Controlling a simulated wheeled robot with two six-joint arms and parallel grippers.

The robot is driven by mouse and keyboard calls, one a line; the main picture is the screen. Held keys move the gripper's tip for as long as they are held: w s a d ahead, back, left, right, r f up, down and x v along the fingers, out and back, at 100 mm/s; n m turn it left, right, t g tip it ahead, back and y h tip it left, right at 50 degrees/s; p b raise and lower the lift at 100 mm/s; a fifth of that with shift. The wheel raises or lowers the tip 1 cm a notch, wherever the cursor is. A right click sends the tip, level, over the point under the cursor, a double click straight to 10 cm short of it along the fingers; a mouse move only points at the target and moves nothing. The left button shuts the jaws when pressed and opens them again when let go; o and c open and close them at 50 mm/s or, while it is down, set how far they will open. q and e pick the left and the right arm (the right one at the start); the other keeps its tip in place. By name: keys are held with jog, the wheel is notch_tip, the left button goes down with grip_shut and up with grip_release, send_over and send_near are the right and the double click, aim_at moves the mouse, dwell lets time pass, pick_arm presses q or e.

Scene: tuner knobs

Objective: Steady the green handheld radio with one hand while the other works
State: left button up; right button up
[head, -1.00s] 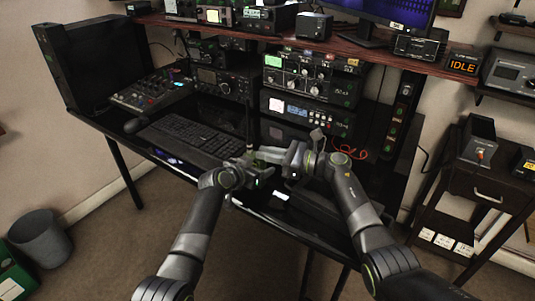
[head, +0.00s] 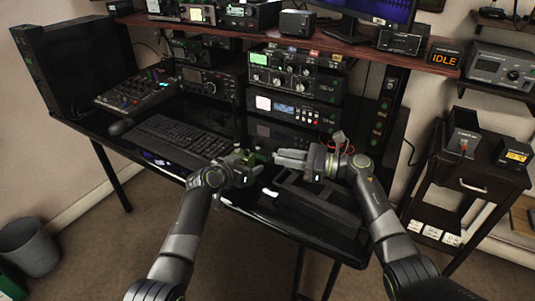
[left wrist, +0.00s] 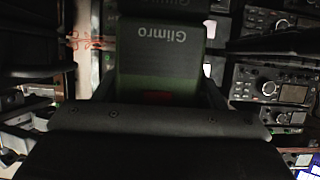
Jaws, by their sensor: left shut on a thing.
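The green handheld radio (head: 257,158) is small and partly hidden in the head view, above the front of the black desk. My left gripper (head: 247,167) is shut on it. In the left wrist view the green radio (left wrist: 165,65) fills the upper middle, with "Glimro" lettering upside down and a dim red patch below. My own dark gripper body covers the lower part of that view. My right gripper (head: 281,158) is just right of the radio, its fingers pointing left at it with a small gap. Its opening is too small to read.
The keyboard (head: 182,136) lies left of the grippers. A stack of rack radios (head: 293,107) stands behind them. A black tray-like object (head: 315,208) is at the desk's front right. A side cart (head: 475,180) stands further right.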

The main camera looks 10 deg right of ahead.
jog(key=shift+v, duration=1.7)
pick_arm(q)
jog(key=o, duration=1.3)
jog(key=shift+c, duration=0.2)
